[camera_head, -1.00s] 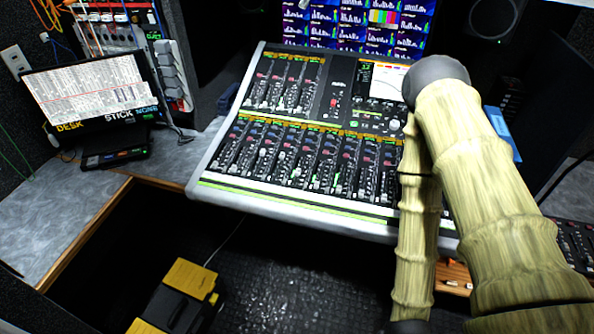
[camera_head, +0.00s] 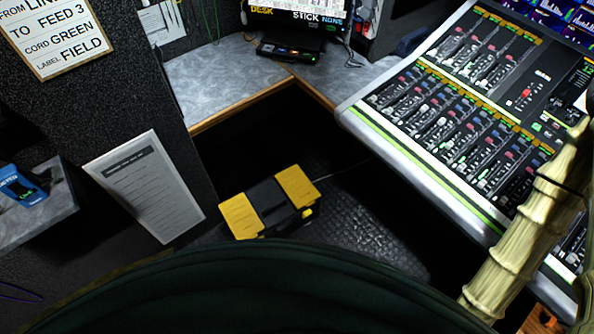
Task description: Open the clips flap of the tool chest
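The tool chest (camera_head: 268,206) is a black box with two yellow top flaps, standing on the dark floor near the middle of the view. The left yellow flap (camera_head: 239,216) and the right yellow flap (camera_head: 297,185) both look shut, with a black strip between them. I cannot read any label that tells which one is the clips flap. The front of the chest is partly hidden by a dark rounded shape at the bottom. My arm shows at the right edge, but my gripper is out of view.
The mixing console (camera_head: 440,110) stands at the right. A grey desk (camera_head: 225,82) with a screen runs behind the chest. At the left are a dark partition with a paper sheet (camera_head: 147,188) and a ledge with a blue device (camera_head: 22,187). Bare floor (camera_head: 355,225) lies right of the chest.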

